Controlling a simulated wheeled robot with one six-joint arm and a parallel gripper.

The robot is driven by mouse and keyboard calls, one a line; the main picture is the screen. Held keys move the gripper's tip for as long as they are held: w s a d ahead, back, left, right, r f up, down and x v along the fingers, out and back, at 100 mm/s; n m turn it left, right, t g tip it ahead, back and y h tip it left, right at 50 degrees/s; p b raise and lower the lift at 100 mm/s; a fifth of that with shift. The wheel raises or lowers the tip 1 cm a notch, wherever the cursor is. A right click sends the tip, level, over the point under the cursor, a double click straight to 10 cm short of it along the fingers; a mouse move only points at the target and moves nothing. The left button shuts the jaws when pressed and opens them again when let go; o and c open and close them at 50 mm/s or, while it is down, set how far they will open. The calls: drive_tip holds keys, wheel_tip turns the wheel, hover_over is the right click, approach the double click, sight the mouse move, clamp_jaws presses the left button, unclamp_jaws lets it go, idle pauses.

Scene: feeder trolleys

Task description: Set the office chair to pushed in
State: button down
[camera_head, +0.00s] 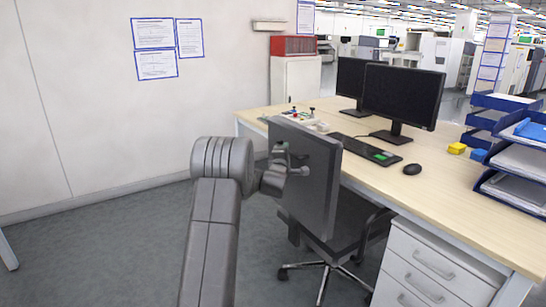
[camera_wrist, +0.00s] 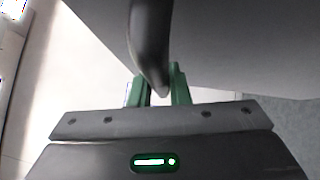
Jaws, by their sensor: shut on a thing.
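The office chair (camera_head: 306,180) is dark grey and stands at the near side of the desk, its backrest towards me. Its seat and wheeled base show below, partly under the desk beside the drawers. My gripper (camera_head: 296,171) is at the back of the backrest, partly hidden by my arm. In the wrist view my gripper (camera_wrist: 161,90) has green fingers on either side of a dark curved bar (camera_wrist: 150,45) on the chair's back, and it is shut on this bar. The chair back (camera_wrist: 235,45) fills the upper right of that view.
The wooden desk (camera_head: 450,200) holds two monitors (camera_head: 402,95), a keyboard (camera_head: 365,148), a mouse (camera_head: 412,169) and blue trays (camera_head: 515,160). A white drawer unit (camera_head: 432,270) stands under the desk, right of the chair. The floor (camera_head: 130,250) at left is clear.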

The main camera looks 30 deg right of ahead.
sight(296, 151)
drive_tip(key=d, duration=0.5)
drive_tip(key=shift+d+f, duration=0.1)
drive_tip(key=shift+d, duration=0.25)
drive_tip(key=shift+r, duration=0.2)
drive_tip(key=c, duration=1.4)
unclamp_jaws()
drive_tip(key=shift+d, duration=0.15)
drive_tip(key=shift+o, duration=0.2)
drive_tip(key=shift+f, duration=0.1)
drive_tip(key=shift+f, duration=0.15)
drive_tip(key=v, duration=1.3)
drive_tip(key=shift+s+a, duration=0.25)
drive_tip(key=shift+a, duration=0.05)
